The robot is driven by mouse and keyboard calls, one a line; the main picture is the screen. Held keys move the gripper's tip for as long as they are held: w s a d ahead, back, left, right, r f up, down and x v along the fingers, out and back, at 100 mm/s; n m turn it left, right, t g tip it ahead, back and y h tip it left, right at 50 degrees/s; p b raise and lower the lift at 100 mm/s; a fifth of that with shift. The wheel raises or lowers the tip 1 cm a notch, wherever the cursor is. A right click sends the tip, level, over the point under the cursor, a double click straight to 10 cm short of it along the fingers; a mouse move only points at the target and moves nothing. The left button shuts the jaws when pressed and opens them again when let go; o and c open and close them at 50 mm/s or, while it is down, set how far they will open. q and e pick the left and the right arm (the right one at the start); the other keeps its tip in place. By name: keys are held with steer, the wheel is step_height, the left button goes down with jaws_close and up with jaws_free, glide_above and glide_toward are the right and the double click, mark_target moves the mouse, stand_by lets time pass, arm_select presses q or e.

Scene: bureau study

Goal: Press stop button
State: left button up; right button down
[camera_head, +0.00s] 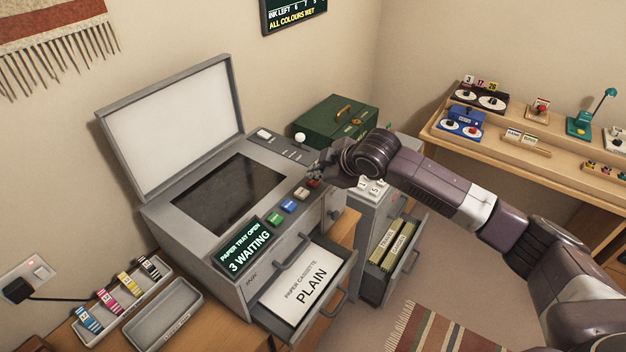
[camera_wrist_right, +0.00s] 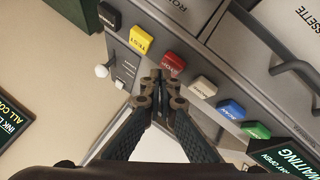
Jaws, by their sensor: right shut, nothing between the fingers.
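The copier (camera_head: 185,165) stands with its lid up, and a row of coloured buttons runs along its front edge. The red stop button (camera_wrist_right: 174,64) sits in that row between a yellow test button (camera_wrist_right: 143,41) and a whitish button (camera_wrist_right: 203,87). In the head view the red button (camera_head: 314,183) is partly covered by my right gripper (camera_head: 318,170). In the wrist view my right gripper (camera_wrist_right: 161,80) is shut and empty, its fingertips right beside the red button. I cannot tell whether they touch it. My left gripper is not in view.
The paper cassette drawer (camera_head: 333,298) is pulled out, and a display (camera_head: 243,245) reads "paper tray open, 3 waiting". Blue (camera_head: 289,206) and green (camera_head: 275,219) buttons continue the row. A green box (camera_head: 338,120) stands behind the copier, and a file drawer (camera_head: 410,260) is open at right.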

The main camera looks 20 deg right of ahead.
mark_target(315, 182)
steer(key=shift+f, duration=0.45)
stand_by(0.4)
steer(key=shift+r, duration=0.1)
steer(key=shift+r+p, duration=0.8)
steer(key=shift+p, duration=0.25)
step_height(315, 182, up, 6)
steer(key=p, duration=0.7)
